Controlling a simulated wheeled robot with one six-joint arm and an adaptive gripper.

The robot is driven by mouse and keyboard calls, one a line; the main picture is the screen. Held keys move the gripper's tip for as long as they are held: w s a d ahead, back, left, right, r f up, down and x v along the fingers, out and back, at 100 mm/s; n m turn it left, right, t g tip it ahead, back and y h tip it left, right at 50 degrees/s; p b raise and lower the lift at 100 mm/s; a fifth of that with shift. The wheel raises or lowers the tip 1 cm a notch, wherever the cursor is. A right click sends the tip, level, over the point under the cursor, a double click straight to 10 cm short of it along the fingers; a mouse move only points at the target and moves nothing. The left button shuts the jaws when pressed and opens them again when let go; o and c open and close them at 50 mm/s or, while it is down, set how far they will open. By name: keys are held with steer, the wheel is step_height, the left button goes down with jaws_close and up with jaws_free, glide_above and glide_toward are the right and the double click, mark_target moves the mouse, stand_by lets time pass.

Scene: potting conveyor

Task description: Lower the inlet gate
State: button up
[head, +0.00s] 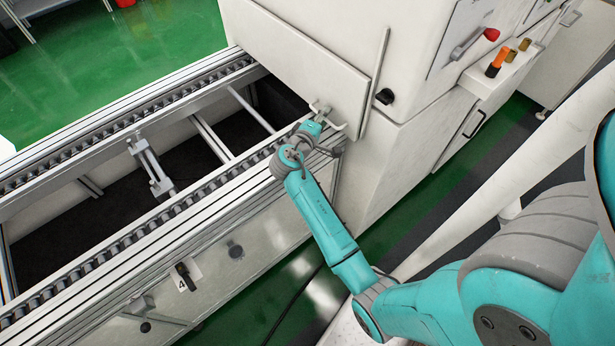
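The inlet gate (312,72) looks to be the flat white panel on the side of the white machine, above the end of the conveyor. Its lower edge stands above the conveyor, with a dark opening visible below it at the left. My gripper (325,112) is at the panel's lower right corner. A small pale handle-like bar (336,127) shows right at the gripper. The wrist hides part of this spot, so I cannot tell whether the fingers touch or hold the bar.
The roller conveyor (95,237) runs from the lower left to the machine. A black knob (385,96) is right of the panel. A red knob (491,34) and an orange button (497,62) are at the upper right. Green floor (150,45) is open at the upper left.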

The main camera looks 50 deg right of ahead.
mark_target(330, 88)
step_height(330, 88, up, 9)
steer(key=shift+r, duration=0.15)
steer(key=f+v, duration=0.1)
steer(key=v, duration=0.9)
steer(key=s+a+f+n+t+y, duration=0.2)
steer(key=s+a+f+t+y, duration=0.2)
steer(key=a+f, duration=0.3)
steer(key=s+a+f+n+t+y, duration=0.2)
steer(key=s+a+f+t+y, duration=0.2)
steer(key=a, duration=0.7)
steer(key=shift+s+f+n+t+y, duration=0.4)
steer(key=shift+s+f+y, duration=0.6)
steer(key=shift+s+f, duration=0.75)
